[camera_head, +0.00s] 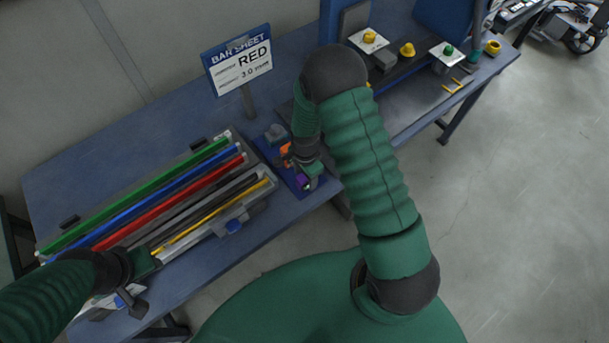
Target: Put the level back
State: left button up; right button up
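I cannot pick out the level for certain. A small blue mat (268,152) at the right of the bar rack holds a grey piece, an orange piece (285,149) and a purple piece (303,181). My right gripper (308,172) reaches down over this mat beside the purple piece. Its fingers are too small and partly hidden to show whether they hold anything. My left gripper (141,272) is low at the near left end of the bar rack; its fingertips are not clear.
The rack holds a green bar (150,190), a blue bar (155,203), a red bar (160,208) and a yellow bar (210,217). A sign (240,67) reading "RED" stands behind. Button boxes (369,40) stand at the far right of the blue bench (110,150).

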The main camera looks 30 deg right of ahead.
jog(key=shift+d, duration=0.15)
jog(key=shift+r, duration=0.3)
notch_tip(320, 180, up, 16)
jog(key=b, duration=0.1)
jog(key=s+a+r+n+t+b, duration=0.1)
jog(key=s+a+n, duration=0.6)
jog(key=n, duration=1)
jog(key=shift+s+a+r+t, duration=0.15)
jog(key=shift+s+r+t, duration=0.15)
jog(key=shift+s+t, duration=0.55)
